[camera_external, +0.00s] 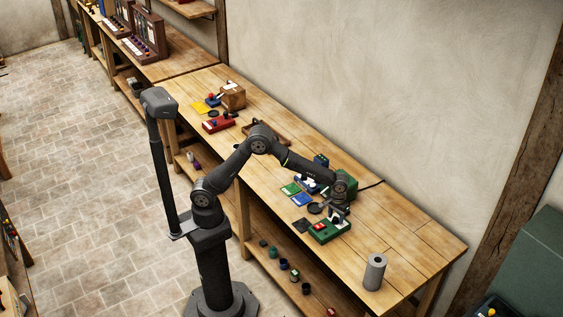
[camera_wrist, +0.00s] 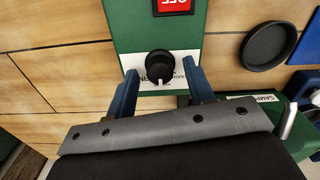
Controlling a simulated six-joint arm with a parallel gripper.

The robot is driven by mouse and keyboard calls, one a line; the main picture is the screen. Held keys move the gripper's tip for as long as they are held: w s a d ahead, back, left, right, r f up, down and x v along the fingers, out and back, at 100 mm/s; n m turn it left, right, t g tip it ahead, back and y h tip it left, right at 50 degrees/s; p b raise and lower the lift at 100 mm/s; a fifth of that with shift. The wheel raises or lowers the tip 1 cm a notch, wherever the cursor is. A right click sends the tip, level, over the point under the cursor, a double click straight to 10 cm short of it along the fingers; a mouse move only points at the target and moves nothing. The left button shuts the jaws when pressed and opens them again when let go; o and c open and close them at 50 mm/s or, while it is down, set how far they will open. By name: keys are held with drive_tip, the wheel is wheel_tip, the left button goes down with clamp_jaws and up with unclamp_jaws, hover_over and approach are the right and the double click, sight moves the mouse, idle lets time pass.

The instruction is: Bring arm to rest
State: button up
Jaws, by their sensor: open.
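My gripper (camera_external: 336,211) is over the workbench, low above a green control box (camera_external: 329,231) with a red switch (camera_external: 320,226). In the wrist view my gripper (camera_wrist: 159,78) is open. Its two blue fingers stand to either side of a black knob (camera_wrist: 159,66) with a white pointer mark on the green box (camera_wrist: 128,30). I cannot tell whether the fingers touch the knob. The red switch (camera_wrist: 173,5) shows upside-down lettering at the top edge. The arm reaches across the bench, bent at the elbow.
Close by lie a round black dish (camera_wrist: 269,45), a blue plate (camera_external: 301,199), a green plate (camera_external: 291,188) and a dark square (camera_external: 301,226). A grey cylinder (camera_external: 375,271) stands to the right. A red box (camera_external: 218,124) and a wooden box (camera_external: 232,96) sit farther left.

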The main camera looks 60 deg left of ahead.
drive_tip(key=shift+r+n, duration=0.15)
drive_tip(key=shift+n, duration=1.05)
drive_tip(key=shift+r, duration=2.45)
drive_tip(key=o, duration=1.1)
drive_tip(key=shift+o, duration=0.2)
drive_tip(key=s+a+r+n+g, duration=0.2)
drive_tip(key=s+r+n, duration=0.3)
drive_tip(key=r+n, duration=0.75)
wheel_tip(320, 180, down, 10)
drive_tip(key=s, duration=0.2)
drive_tip(key=shift+d+f+n, duration=0.15)
drive_tip(key=shift+f+n, duration=0.05)
drive_tip(key=shift+n, duration=0.25)
drive_tip(key=shift+w+r, duration=0.1)
wheel_tip(320, 180, up, 10)
drive_tip(key=w, duration=0.1)
drive_tip(key=shift+w, duration=0.15)
